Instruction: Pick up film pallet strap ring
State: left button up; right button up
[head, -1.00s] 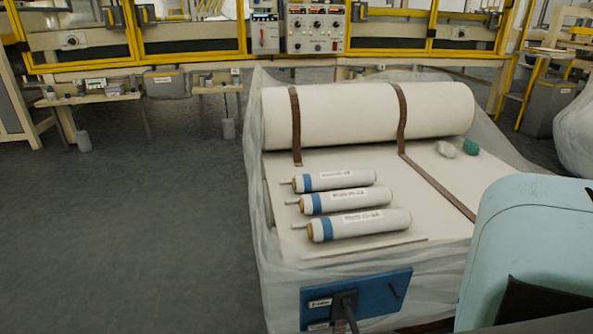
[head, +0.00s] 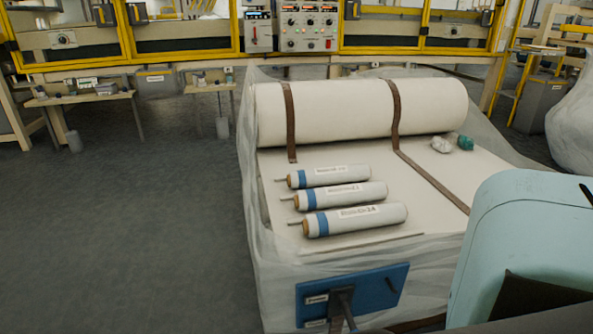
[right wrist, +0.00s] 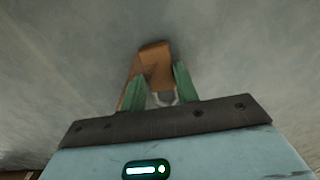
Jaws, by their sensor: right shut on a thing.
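My right gripper (right wrist: 160,80) shows in the right wrist view with two green fingers. It is shut on the brown strap ring (right wrist: 154,54), whose flat band stands up between and beyond the fingertips. A small greyish part sits between the fingers, too blurred to name. Pale translucent film (right wrist: 70,60) fills the background there. In the head view the film-wrapped pallet (head: 275,290) stands at centre right, and my light blue right arm covers its right front corner. The right gripper and the held ring are hidden in that view. My left gripper is not in view.
A large white wadding roll (head: 345,112) with brown straps (head: 430,180) lies at the pallet's back. Three labelled small rolls (head: 355,219) lie in front of it. A blue plate (head: 375,288) is on the pallet's front. Open grey floor (head: 120,240) lies to the left.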

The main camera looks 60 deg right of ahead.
jog(key=shift+r, duration=0.15)
jog(key=shift+r+p, duration=0.45)
jog(key=shift+p, duration=0.15)
notch_tip(320, 180, up, 3)
jog(key=shift+f+p, duration=0.1)
jog(key=shift+p, duration=1.1)
jog(key=s+d+p, duration=0.1)
jog(key=s+d, duration=0.1)
jog(key=s, duration=0.2)
jog(key=s+d+p, duration=0.2)
jog(key=s, duration=0.2)
jog(key=s+d+r+p, duration=0.1)
jog(key=s+d+p, duration=0.1)
jog(key=s, duration=0.3)
jog(key=shift+d, duration=0.5)
jog(key=shift+s+d, duration=0.3)
jog(key=shift+s, duration=0.25)
